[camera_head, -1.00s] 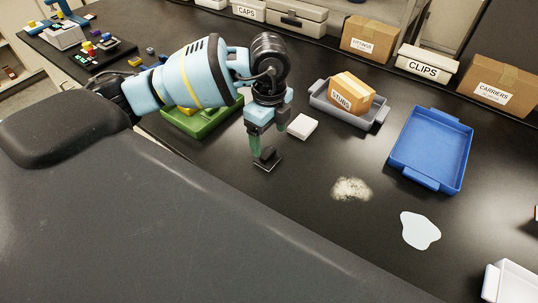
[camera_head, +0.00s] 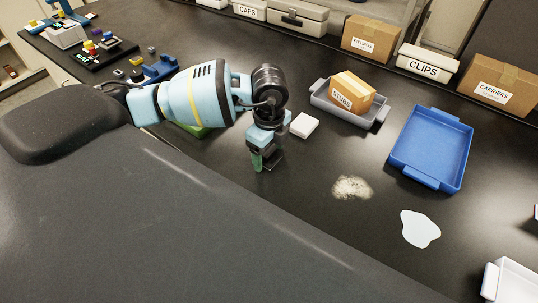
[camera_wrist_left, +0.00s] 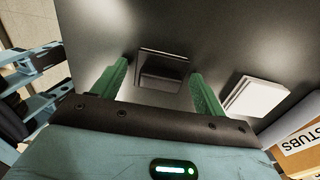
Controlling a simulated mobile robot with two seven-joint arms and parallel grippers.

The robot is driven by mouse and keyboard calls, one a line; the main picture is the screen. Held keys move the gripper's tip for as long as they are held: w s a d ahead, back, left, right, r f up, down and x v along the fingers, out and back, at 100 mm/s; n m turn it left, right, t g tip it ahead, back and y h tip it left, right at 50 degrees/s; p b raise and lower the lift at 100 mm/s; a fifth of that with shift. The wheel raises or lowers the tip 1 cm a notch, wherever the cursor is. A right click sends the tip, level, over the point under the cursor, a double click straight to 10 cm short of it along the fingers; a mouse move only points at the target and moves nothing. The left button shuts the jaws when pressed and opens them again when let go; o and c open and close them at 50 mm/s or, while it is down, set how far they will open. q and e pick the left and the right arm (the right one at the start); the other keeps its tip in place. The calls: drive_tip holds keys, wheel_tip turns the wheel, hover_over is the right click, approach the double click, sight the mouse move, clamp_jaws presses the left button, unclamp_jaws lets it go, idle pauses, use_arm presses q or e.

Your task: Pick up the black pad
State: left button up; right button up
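The black pad (camera_wrist_left: 162,56) lies on the dark bench, with a raised dark block on it. In the left wrist view it shows between the two green fingers of my left gripper (camera_wrist_left: 160,86), with gaps at both sides. The left gripper is open and empty, pointing down. In the head view, my left gripper (camera_head: 262,163) is low over the bench and largely covers the pad, a dark part of which (camera_head: 278,157) shows beside the fingers. My right gripper is not in view.
A white block (camera_head: 304,125) lies just behind the gripper; it also shows in the left wrist view (camera_wrist_left: 255,97). A grey tray (camera_head: 350,117) holds a STUBS box (camera_head: 353,91). A blue tray (camera_head: 431,150), powder patch (camera_head: 352,187) and pale puddle (camera_head: 420,228) are to the right.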

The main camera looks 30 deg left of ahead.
sight(270, 150)
use_arm(q)
drive_tip(key=c, duration=0.8)
drive_tip(key=shift+c, duration=0.3)
drive_tip(key=shift+r, duration=0.1)
drive_tip(key=shift+r, duration=0.5)
wheel_tip(270, 150, up, 2)
drive_tip(key=shift+w+r, duration=0.1)
drive_tip(key=shift+r, duration=0.05)
drive_tip(key=s+a+r, duration=0.1)
drive_tip(key=s, duration=1.5)
drive_tip(key=shift+r, duration=0.25)
drive_tip(key=shift+a, duration=0.1)
